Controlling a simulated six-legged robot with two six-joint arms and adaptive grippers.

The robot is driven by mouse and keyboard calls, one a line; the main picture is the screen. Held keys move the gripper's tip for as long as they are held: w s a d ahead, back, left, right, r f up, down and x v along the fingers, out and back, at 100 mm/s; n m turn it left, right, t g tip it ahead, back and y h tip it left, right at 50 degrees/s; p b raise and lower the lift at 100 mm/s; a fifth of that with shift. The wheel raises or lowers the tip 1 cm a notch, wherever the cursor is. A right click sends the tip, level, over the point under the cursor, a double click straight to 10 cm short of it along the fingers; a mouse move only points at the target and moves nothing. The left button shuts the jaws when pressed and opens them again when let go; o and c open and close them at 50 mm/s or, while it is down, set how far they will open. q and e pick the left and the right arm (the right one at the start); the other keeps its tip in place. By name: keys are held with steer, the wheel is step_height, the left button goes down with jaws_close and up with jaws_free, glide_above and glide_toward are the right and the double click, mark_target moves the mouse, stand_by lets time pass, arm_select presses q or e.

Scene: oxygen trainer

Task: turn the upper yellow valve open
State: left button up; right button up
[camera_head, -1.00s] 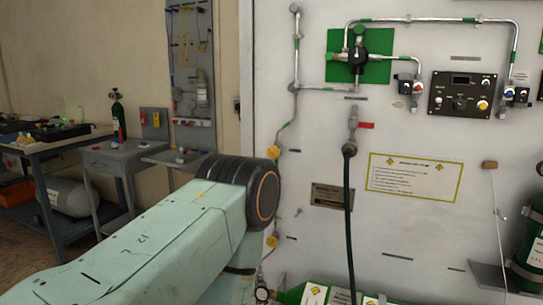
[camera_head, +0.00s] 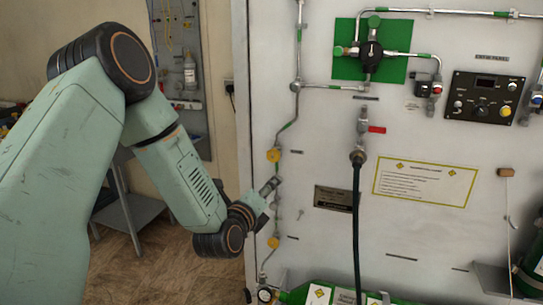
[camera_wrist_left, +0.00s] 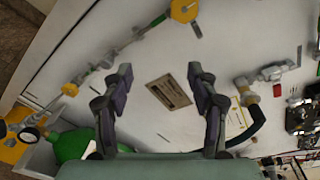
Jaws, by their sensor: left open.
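The upper yellow valve (camera_head: 273,155) sits on the thin pipe along the left side of the white panel. It also shows at the top edge of the left wrist view (camera_wrist_left: 184,10). A lower yellow valve (camera_head: 273,242) is on the same pipe, and it shows left of the fingers in the wrist view (camera_wrist_left: 70,89). My left gripper (camera_head: 274,186) is in front of the panel, between the two valves in the picture and a little below the upper one. In the wrist view its two fingers (camera_wrist_left: 160,76) are spread and empty, apart from both valves. My right gripper is not in view.
The white panel carries a black-knobbed valve on a green plate (camera_head: 400,68), a dark hose (camera_head: 357,230), a metal nameplate (camera_head: 334,198) and a control box (camera_head: 483,97). A gauge (camera_head: 265,295) and green cylinder (camera_wrist_left: 75,145) are low down.

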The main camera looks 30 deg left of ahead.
mark_target(273, 157)
arm_select(q)
steer(key=shift+m+t+y, duration=0.6)
steer(key=shift+m, duration=0.3)
steer(key=w+a+r, duration=0.1)
steer(key=w, duration=0.1)
steer(key=w+a+r, duration=0.2)
steer(key=w, duration=0.1)
steer(key=w+a+r+b, duration=0.1)
steer(key=w, duration=0.2)
steer(key=shift+a+r, duration=0.2)
steer(key=shift+r, duration=0.05)
steer(key=shift+w+d, duration=0.2)
steer(key=shift+w, duration=0.2)
steer(key=shift+s+a+r, duration=0.1)
steer(key=shift+s+a, duration=0.1)
steer(key=shift+a, duration=0.05)
steer(key=shift+c, duration=0.3)
steer(key=shift+w+d, duration=0.15)
steer(key=shift+w, duration=0.05)
steer(key=c, duration=1.1)
